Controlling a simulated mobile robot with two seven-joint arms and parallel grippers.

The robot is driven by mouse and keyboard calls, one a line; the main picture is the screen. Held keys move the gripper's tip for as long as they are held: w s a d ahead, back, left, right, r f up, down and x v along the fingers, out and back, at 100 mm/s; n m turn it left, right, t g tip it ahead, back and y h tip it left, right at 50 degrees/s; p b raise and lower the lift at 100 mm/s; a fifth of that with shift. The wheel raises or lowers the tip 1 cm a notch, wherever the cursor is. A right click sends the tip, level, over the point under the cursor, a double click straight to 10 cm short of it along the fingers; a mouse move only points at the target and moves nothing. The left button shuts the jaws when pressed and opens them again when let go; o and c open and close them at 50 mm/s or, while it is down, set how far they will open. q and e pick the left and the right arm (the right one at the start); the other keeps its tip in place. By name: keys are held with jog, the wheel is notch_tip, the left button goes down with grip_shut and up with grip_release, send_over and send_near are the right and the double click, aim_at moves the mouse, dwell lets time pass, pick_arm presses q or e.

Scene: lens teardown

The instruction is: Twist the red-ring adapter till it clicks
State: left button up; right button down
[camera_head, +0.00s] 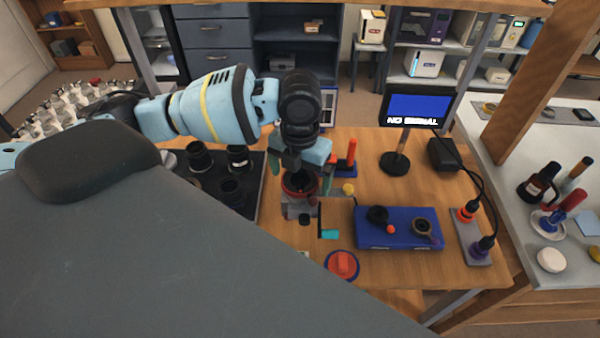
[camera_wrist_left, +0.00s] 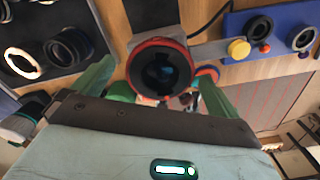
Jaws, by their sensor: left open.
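The red-ring adapter (camera_head: 299,184) sits in a grey stand on the wooden table in the head view. In the left wrist view the red-ring adapter (camera_wrist_left: 160,42) is a dark round barrel with a red ring around its rim, upper middle. My left gripper (camera_head: 302,178) is over it, with its green fingers apart on either side. The fingers also show in the left wrist view (camera_wrist_left: 163,84), and I see a gap between each finger and the ring. The gripper's body hides part of the adapter in the head view. My right gripper is not in view.
A black mat (camera_head: 253,200) with several dark lens barrels lies to the left. A blue tray (camera_head: 398,243) with small parts is to the right. A red-topped round piece (camera_head: 342,264) lies in front. A monitor (camera_head: 415,106) reading "NO SIGNAL" stands behind.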

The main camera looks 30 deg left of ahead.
aim_at(300, 183)
pick_arm(q)
notch_tip(300, 183, up, 7)
jog(key=shift+f, duration=0.2)
jog(key=shift+r, duration=0.6)
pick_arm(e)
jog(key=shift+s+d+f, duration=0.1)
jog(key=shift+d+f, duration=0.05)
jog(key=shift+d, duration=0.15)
